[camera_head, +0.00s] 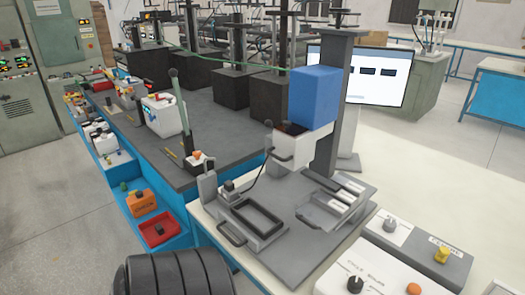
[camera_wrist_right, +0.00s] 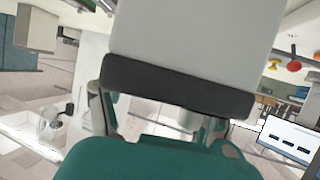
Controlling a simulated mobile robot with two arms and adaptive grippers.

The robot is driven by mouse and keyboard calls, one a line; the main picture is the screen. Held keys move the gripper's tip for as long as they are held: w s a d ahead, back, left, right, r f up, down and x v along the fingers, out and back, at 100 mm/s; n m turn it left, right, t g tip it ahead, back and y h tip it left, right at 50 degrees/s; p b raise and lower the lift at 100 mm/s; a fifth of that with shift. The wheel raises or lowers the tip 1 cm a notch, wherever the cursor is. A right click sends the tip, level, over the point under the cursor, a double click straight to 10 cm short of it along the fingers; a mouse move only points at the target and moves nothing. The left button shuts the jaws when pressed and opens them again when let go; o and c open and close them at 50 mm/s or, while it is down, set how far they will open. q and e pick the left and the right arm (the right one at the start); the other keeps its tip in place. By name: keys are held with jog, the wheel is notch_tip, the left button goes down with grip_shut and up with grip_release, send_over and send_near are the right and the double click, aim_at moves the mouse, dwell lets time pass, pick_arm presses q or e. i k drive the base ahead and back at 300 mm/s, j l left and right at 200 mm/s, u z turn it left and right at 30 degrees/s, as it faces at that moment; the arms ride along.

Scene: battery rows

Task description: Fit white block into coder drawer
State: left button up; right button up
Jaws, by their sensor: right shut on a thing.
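In the right wrist view a large white block (camera_wrist_right: 195,35) fills the top of the picture. My right gripper (camera_wrist_right: 178,88) is shut on it, with a dark band across the block's lower edge. In the head view the coder has a blue top (camera_head: 314,95) and a white head on a grey column. A dark, open rectangular frame with a handle, seemingly the coder drawer (camera_head: 236,238), lies on its grey base and looks empty. Neither gripper shows in the head view, so the block's distance from the drawer cannot be told.
A white control box (camera_head: 350,284) and another with a yellow knob (camera_head: 440,256) stand right of the coder. A monitor (camera_head: 385,75) stands behind it. A dark bench (camera_head: 225,140) and blue shelves with bins are at left. The white table beyond the coder is clear.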

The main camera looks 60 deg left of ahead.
aim_at(256, 220)
jog(key=u, duration=2.2)
